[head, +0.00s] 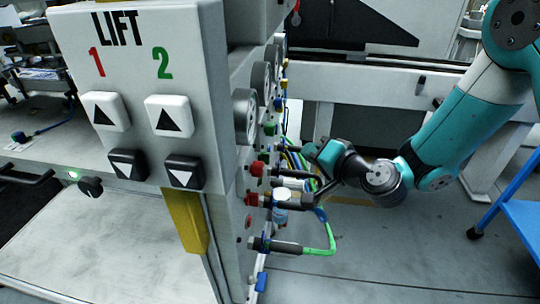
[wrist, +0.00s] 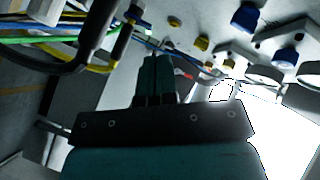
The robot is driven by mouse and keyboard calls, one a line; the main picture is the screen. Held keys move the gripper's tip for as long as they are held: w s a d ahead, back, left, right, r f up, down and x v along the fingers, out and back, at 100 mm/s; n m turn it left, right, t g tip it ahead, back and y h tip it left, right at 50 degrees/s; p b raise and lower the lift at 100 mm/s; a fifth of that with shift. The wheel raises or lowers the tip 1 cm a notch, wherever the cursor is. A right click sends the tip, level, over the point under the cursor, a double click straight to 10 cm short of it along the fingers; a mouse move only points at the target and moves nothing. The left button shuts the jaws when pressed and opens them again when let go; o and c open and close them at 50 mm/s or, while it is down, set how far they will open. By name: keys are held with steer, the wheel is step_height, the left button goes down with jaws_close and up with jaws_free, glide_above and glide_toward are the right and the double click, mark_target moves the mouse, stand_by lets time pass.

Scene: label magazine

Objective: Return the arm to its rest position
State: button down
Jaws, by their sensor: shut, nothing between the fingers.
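My arm (head: 462,130), teal and grey, comes in from the upper right of the head view and bends at a dark wrist joint (head: 381,180). My gripper (wrist: 155,62) points up in the wrist view, with its two teal fingers together and nothing between them. In the head view its end is near the hoses on the side of the grey lift panel (head: 160,50). Whether it touches any hose cannot be told.
The panel's side carries gauges (head: 245,115), red fittings (head: 256,168) and a green hose (head: 330,235). Yellow and blue knobs (wrist: 249,16) and cables (wrist: 90,40) show close around the fingers in the wrist view. A blue stand (head: 520,215) is at the right; grey floor lies below the arm.

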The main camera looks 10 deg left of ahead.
steer(key=s+d+r+n+g, duration=0.1)
steer(key=s+r+n+g, duration=0.7)
steer(key=s, duration=0.4)
steer(key=s+d+r+n+g+h, duration=0.1)
steer(key=s+d+r+h, duration=0.15)
steer(key=s+d, duration=0.45)
steer(key=s+d+r+n+g+h, duration=0.15)
steer(key=s+d+h, duration=0.3)
steer(key=s, duration=0.45)
step_height(320, 180, up, 20)
steer(key=p, duration=1.9)
steer(key=shift+f+m+y+p, duration=0.25)
steer(key=shift+m+y+p, duration=0.05)
steer(key=shift+m+p, duration=0.1)
steer(key=shift+d+g, duration=0.1)
steer(key=shift+g, duration=0.15)
